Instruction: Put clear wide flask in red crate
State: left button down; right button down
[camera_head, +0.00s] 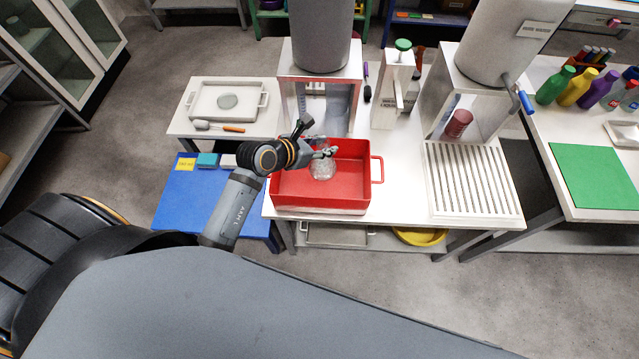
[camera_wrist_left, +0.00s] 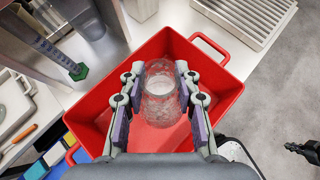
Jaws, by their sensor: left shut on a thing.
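The clear wide flask (camera_head: 322,169) is see-through and shows over the red crate in the head view. It also shows in the left wrist view (camera_wrist_left: 161,92) between the two fingers. My left gripper (camera_head: 326,153) is shut on the flask near its neck; in the wrist view a finger presses on each side of it. The red crate (camera_head: 345,200) stands on the white table with its open top below the gripper. The flask is within the crate's outline; I cannot tell whether it touches the crate floor. My right gripper does not show in the head view.
Behind the crate stands a dispenser with a grey cylinder (camera_head: 320,40). A white drying rack (camera_head: 470,180) lies to the right, below a second cylinder unit. A white tray (camera_head: 228,101) is on the left. A green mat (camera_head: 597,177) lies far right.

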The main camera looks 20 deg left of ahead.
aim_at(322, 164)
pick_arm(q)
jog(key=shift+w+a+f, duration=0.25)
jog(key=shift+w+f, duration=0.15)
jog(key=shift+w, duration=0.25)
jog(key=shift+w+a, duration=0.1)
jog(key=shift+f, duration=0.15)
notch_tip(322, 164, down, 6)
jog(key=shift+r, duration=0.25)
jog(key=shift+f, duration=0.35)
notch_tip(322, 164, down, 3)
jog(key=shift+f, duration=0.2)
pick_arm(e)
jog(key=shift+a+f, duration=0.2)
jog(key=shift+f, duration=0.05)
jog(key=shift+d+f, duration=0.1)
